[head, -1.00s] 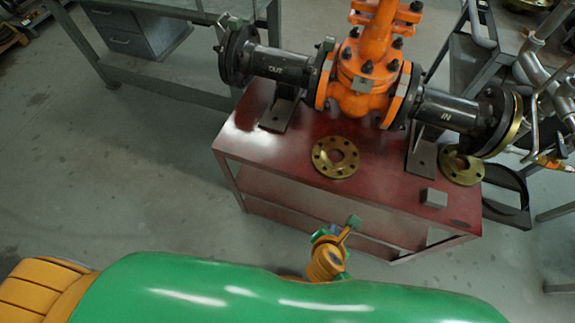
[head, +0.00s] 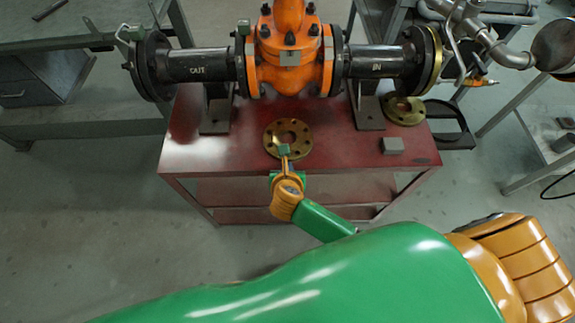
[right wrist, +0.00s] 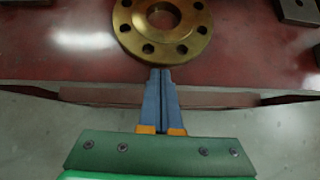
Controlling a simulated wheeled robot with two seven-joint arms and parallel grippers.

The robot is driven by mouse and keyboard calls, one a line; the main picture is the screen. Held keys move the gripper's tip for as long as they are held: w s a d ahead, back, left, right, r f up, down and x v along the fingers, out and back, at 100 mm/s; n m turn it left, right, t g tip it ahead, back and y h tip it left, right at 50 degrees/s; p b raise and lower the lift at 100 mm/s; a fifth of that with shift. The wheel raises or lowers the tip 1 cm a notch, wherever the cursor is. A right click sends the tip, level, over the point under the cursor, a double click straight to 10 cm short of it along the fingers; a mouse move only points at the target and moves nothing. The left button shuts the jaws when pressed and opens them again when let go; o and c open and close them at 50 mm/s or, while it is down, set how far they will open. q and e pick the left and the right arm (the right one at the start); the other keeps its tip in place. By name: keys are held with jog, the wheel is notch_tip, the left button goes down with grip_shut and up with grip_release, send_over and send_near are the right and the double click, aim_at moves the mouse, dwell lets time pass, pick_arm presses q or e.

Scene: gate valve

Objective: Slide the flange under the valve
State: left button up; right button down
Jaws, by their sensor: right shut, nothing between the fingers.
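The orange gate valve (head: 288,52) sits between two black pipe spools, marked OUT and IN, above a red table (head: 335,145). A brass flange (head: 271,138) with a centre hole and several bolt holes lies flat on the table in front of the valve, near the front edge. My right gripper (head: 284,150) is shut and empty at the flange's near rim. In the right wrist view its closed blue-grey fingertips (right wrist: 160,72) point at the flange (right wrist: 125,25); I cannot tell whether they touch it. My left gripper is not in view.
A second brass flange (head: 405,121) lies at the table's right, beside a pipe support foot (head: 369,115). A small grey block (head: 392,146) sits near the front right. Another support foot (head: 215,118) stands left. The tabletop between the feet is mostly clear.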

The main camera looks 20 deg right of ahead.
aim_at(288, 129)
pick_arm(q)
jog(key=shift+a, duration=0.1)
pick_arm(e)
jog(key=shift+w, duration=0.25)
